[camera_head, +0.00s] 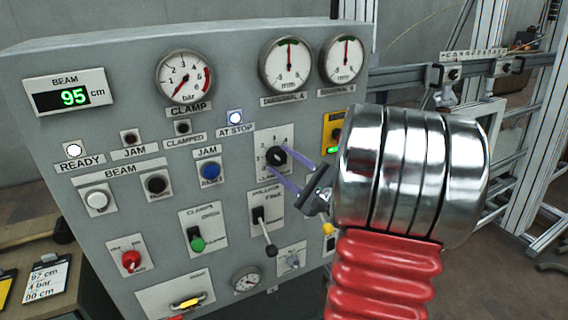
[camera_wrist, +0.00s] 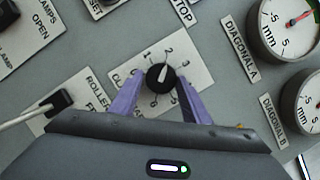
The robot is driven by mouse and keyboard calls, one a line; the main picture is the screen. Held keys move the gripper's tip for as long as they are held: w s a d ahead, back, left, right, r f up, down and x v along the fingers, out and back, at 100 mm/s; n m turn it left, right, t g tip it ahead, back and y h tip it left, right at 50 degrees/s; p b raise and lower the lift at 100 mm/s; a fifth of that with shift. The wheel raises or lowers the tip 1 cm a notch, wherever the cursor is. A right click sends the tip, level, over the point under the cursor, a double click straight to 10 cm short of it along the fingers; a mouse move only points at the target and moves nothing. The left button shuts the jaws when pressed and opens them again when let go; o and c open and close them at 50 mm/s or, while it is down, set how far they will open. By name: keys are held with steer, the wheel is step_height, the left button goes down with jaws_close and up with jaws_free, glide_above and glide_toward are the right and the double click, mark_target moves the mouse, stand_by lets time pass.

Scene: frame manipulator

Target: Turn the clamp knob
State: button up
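The clamp knob (camera_head: 277,157) is a small black rotary knob on a white numbered plate in the middle of the grey panel. It also shows in the wrist view (camera_wrist: 160,77), where its white mark points up toward about the 2. My gripper (camera_head: 278,161) has two purple fingers, one on each side of the knob. In the wrist view my gripper (camera_wrist: 158,80) is open, with narrow gaps showing between the fingers and the knob.
A lever with a black ball end (camera_head: 268,248) sticks out just below the knob. A blue button (camera_head: 210,171) is to its left, and a yellow plate (camera_head: 336,128) is to its right. The beam display (camera_head: 69,97) reads 95 cm. Printed cards (camera_head: 45,278) lie at the lower left.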

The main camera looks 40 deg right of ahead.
steer(key=o, duration=0.4)
steer(key=shift+s, duration=0.15)
steer(key=s+f, duration=0.2)
steer(key=s, duration=1.1)
steer(key=shift+f, duration=0.3)
steer(key=shift+s, duration=0.1)
